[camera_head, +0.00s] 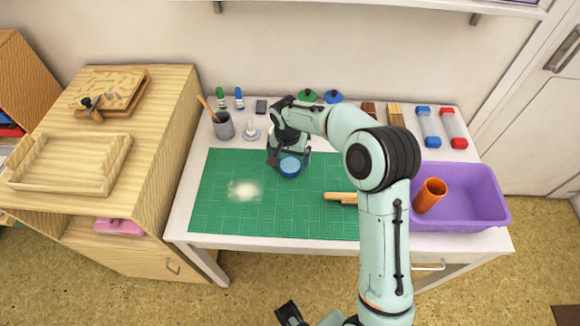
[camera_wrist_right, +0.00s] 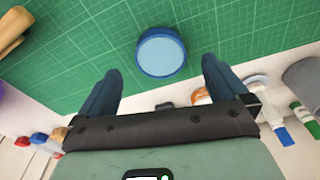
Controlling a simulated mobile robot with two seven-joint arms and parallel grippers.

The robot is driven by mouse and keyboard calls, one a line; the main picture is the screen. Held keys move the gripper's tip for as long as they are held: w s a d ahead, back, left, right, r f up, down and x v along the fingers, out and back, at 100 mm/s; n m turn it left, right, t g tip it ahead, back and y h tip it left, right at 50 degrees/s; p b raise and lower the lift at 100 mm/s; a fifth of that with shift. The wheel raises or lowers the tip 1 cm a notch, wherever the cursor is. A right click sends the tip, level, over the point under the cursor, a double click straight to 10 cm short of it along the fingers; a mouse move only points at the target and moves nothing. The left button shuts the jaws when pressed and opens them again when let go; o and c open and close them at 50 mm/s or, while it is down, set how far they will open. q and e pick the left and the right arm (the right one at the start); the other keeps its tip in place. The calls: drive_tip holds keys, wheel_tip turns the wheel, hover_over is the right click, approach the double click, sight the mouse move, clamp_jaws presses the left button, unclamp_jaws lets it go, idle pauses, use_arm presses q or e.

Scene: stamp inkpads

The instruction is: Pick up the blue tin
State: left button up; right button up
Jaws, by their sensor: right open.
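The blue tin (camera_head: 289,168) is a low round tin with a lighter blue top. It lies flat on the green cutting mat (camera_head: 215,205), near its back edge. My right gripper (camera_head: 289,158) is open and empty, just above and behind the tin. In the right wrist view the tin (camera_wrist_right: 160,52) shows ahead of the gap between the two spread fingers (camera_wrist_right: 161,68), touching neither. At the bottom edge of the head view, a dark part, seemingly of my left gripper (camera_head: 289,314), is cut off and its jaws cannot be read.
A grey cup (camera_head: 223,127) holds a wooden stick, with a small white-topped stand (camera_head: 251,132) beside it. Pale powder (camera_head: 244,189) lies on the mat's left. A wooden piece (camera_head: 338,196) lies right of the tin. A purple bin (camera_head: 470,213) holds an orange cup (camera_head: 430,195).

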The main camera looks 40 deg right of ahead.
sight(290, 165)
drive_tip(key=shift+w+d+f, duration=0.1)
drive_tip(key=shift+d+f, duration=0.05)
drive_tip(key=shift+f, duration=0.75)
drive_tip(key=shift+w+d+f, duration=0.1)
drive_tip(key=shift+w+f, duration=0.05)
drive_tip(key=shift+f, duration=0.7)
drive_tip(key=shift+w+d+f, duration=0.1)
drive_tip(key=shift+d+f, duration=0.05)
drive_tip(key=shift+f, duration=0.75)
drive_tip(key=c, duration=1.2)
